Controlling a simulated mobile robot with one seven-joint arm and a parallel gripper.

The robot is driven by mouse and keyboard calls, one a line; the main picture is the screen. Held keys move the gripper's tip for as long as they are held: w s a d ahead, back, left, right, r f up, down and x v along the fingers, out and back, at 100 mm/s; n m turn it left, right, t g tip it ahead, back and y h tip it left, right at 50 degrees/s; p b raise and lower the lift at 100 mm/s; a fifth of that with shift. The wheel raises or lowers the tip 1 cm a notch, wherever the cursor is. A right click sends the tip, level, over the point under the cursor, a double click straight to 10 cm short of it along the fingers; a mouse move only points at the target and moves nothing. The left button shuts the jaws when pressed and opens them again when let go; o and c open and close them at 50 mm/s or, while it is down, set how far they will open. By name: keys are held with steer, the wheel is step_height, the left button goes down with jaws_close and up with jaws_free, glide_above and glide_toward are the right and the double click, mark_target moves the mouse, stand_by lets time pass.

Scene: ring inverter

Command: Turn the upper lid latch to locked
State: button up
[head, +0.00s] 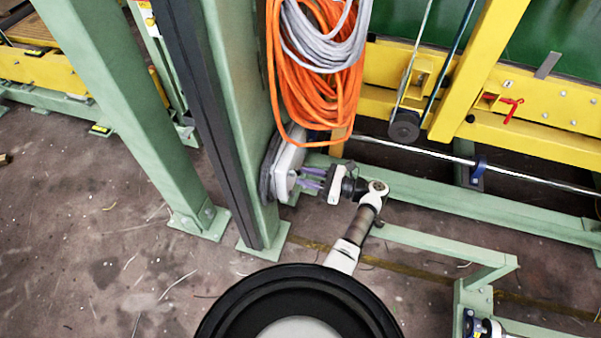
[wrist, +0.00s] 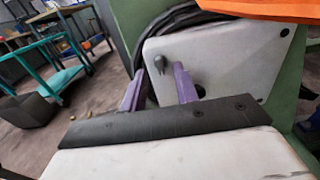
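The pale grey box lid (head: 288,168) is mounted on the green post and also shows in the wrist view (wrist: 225,55). In the wrist view a small grey latch knob (wrist: 160,64) sticks out at the lid's left side. A dark round spot (wrist: 200,91) lies lower, partly behind the right finger; I cannot tell whether it is another latch. My gripper (head: 313,178) points at the lid. Its two purple fingers (wrist: 160,88) are apart, with the knob seen in the gap between them. I cannot tell whether the fingertips touch the lid or how the latch is set.
Orange cable coils (head: 315,75) and a grey cable (head: 325,40) hang on the post above the box. A black cable (wrist: 165,28) runs around the box edge. Yellow beams (head: 540,130) and a low green rail (head: 480,215) stand right. Floor at the left is mostly clear.

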mark_target(291, 173)
steer(key=shift+x, duration=1.2)
jaws_close()
